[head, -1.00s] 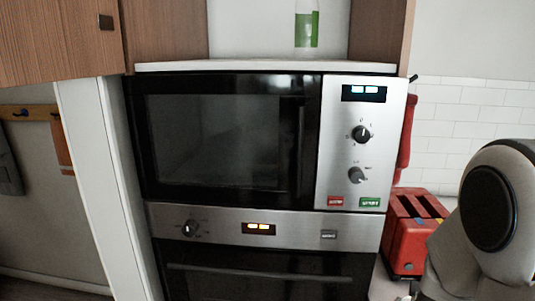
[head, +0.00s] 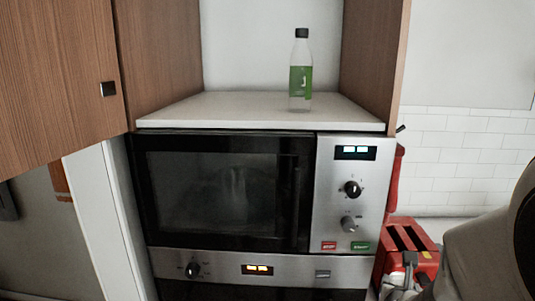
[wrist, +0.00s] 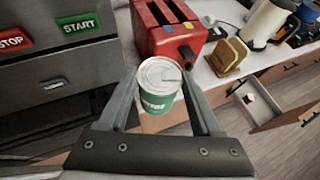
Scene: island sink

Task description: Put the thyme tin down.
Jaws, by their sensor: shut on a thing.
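A tin (wrist: 158,104) with a silver ring-pull lid and a green label with white lettering is in the wrist view. The lettering is too partial to read as thyme. My gripper (wrist: 160,78) is shut on the tin, with one finger on each side, and the lid faces up toward the camera. The tin appears held in front of the oven side and the counter. In the head view my arm stands at the right edge, and I cannot make out the tin there.
A shelf (head: 215,108) above the microwave (head: 215,190) carries a green-labelled bottle (head: 300,80) and has free room to its left. A red toaster (wrist: 170,38), a brown slotted object (wrist: 228,58) and a kettle (wrist: 266,22) stand on the counter. A drawer (wrist: 285,125) is open.

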